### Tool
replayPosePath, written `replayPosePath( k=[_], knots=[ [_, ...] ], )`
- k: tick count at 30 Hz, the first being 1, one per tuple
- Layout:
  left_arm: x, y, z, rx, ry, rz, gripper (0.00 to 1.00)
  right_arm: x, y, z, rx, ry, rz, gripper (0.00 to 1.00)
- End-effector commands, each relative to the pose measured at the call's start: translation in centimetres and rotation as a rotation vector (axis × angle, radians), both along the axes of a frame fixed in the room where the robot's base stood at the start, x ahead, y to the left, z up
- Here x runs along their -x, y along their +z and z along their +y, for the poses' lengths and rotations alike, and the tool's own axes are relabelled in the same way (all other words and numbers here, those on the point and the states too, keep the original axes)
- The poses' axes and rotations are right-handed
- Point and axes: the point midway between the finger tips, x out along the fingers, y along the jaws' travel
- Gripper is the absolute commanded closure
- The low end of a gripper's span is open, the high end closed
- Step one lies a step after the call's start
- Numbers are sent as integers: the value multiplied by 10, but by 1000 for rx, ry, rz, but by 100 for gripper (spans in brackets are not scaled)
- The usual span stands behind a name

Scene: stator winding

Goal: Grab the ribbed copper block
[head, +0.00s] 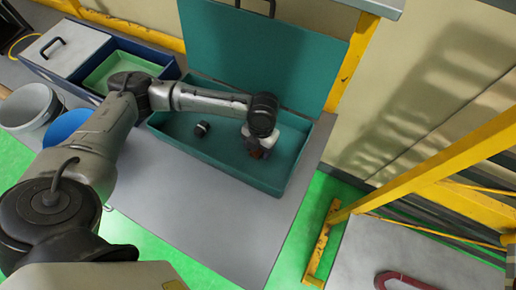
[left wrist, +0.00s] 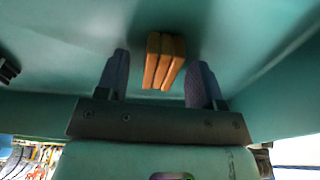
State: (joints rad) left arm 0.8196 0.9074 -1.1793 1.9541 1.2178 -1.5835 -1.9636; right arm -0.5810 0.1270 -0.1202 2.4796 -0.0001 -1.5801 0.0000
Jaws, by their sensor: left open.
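The ribbed copper block (left wrist: 164,61) lies on the floor of the teal case (head: 225,161), its ribs showing in the left wrist view. My left gripper (left wrist: 158,82) is open, with one finger on each side of the block and visible gaps between. In the head view my left gripper (head: 258,150) reaches down into the right part of the case. It mostly hides the block there; a small brown patch shows beneath it. I cannot tell how far the fingertips are above the case floor. My right gripper is in neither view.
A small dark cylindrical part (head: 202,129) lies in the case left of my gripper. The case's open lid (head: 260,55) stands behind. A blue box with a green tray (head: 122,68), a grey bucket (head: 30,108) and a yellow frame (head: 430,170) are around it. The grey bench front is clear.

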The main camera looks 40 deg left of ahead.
Motion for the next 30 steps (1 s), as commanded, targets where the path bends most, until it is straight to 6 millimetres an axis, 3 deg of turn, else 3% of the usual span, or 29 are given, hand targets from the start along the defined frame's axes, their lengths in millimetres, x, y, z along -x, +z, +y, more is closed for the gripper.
replayPosePath(
  k=[3,22,30],
  knots=[
    [0,1,0,0,0,0,38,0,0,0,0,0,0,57],
    [0,1,0,0,0,-1,99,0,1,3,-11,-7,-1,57],
    [-1,3,0,1,0,-2,100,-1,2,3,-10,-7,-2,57]
  ],
)
